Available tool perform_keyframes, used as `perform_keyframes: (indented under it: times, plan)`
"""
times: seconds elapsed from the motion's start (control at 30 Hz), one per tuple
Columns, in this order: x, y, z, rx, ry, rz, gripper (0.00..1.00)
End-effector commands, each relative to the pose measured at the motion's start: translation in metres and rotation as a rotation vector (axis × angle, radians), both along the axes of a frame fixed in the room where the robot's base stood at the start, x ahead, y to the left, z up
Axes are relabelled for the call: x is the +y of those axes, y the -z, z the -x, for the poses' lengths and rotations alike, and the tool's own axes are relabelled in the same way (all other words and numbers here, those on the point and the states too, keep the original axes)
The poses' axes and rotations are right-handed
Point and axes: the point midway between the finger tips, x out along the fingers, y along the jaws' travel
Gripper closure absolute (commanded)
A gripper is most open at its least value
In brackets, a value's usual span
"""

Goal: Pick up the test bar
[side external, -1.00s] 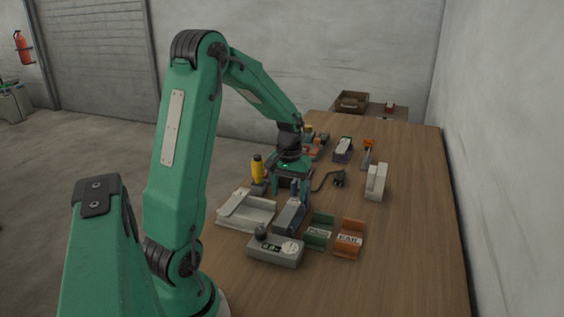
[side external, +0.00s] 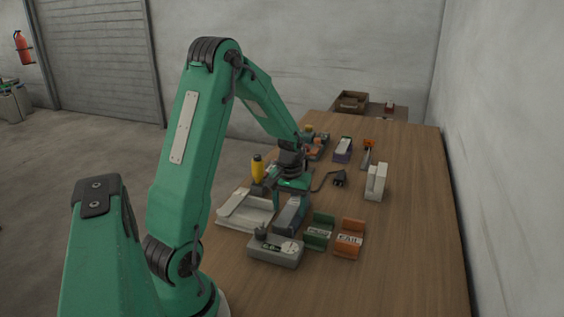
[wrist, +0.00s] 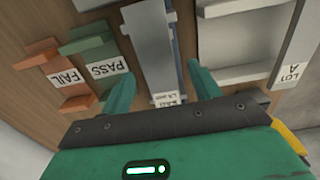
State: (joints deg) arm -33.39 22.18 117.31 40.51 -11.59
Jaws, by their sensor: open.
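My gripper (side external: 291,193) is open and low over the table, right at the long grey-blue unit (side external: 289,217). In the wrist view its two fingers (wrist: 160,70) stand on either side of a long narrow grey piece (wrist: 160,62), with a gap on each side. This piece looks like a bar or channel with blue edges and a small white label near my palm. I cannot tell for certain whether it is the test bar or its holder. My gripper hides part of the unit in the side view.
A green PASS holder (side external: 319,233) and an orange FAIL holder (side external: 349,239) stand to the right. A grey box with a dial (side external: 275,251) is in front, and a pale tray (side external: 246,222) on the left. A yellow-topped item (side external: 257,167) stands behind.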

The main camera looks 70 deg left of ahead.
Motion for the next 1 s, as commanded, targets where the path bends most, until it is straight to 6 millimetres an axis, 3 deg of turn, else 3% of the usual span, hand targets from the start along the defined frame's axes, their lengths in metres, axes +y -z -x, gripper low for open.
perform_keyframes:
  times: [0.23, 0.5, 0.57, 1.0]
  plan:
    - [0.0, 0.0, 0.0, 0.0, 0.0, 0.0, 0.38]
    - [0.0, 0.0, 0.0, 0.0, 0.0, 0.0, 0.91]
    - [0.0, -0.001, 0.0, -0.001, 0.0, -0.001, 0.95]
    - [0.0, -0.012, -0.001, -0.003, 0.0, -0.001, 0.95]
